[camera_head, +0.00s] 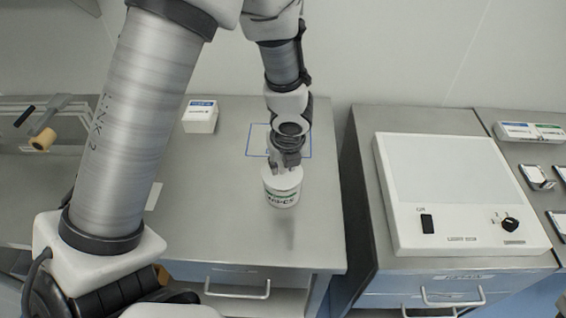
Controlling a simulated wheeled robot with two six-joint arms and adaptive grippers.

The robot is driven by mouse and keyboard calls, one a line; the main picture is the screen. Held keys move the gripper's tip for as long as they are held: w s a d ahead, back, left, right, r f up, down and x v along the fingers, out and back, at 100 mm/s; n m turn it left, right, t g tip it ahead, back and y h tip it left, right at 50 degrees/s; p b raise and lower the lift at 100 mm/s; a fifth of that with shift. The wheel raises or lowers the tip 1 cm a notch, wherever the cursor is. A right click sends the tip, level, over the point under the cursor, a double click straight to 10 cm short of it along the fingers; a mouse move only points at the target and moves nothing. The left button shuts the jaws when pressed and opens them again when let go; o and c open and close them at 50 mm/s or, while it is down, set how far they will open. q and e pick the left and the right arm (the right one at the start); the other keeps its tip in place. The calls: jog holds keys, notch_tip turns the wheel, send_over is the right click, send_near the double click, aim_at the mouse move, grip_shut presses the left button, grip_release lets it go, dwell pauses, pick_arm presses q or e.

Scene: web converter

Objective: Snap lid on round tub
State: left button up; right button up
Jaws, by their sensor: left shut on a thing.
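A round white tub (282,198) with a green band and dark lettering is upright over the steel bench, in the middle of the view. A white lid (282,178) lies across its top and looks level. I cannot tell whether the lid is seated all the way round. My left gripper (287,165) points down from above and is shut on the lid at its far side. The fingertips partly hide the lid's back edge. My right gripper is not in view.
A blue-outlined square (252,141) is marked on the bench behind the tub. A small white and blue box (200,117) stands to the left. A white machine with a knob (450,180) stands on the right bench, past a gap. The bench front is clear.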

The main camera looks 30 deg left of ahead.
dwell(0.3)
pick_arm(q)
jog(key=o, duration=1.5)
notch_tip(320, 180, up, 7)
jog(key=p, duration=0.7)
grip_shut()
jog(key=shift+f, duration=0.15)
dwell(0.4)
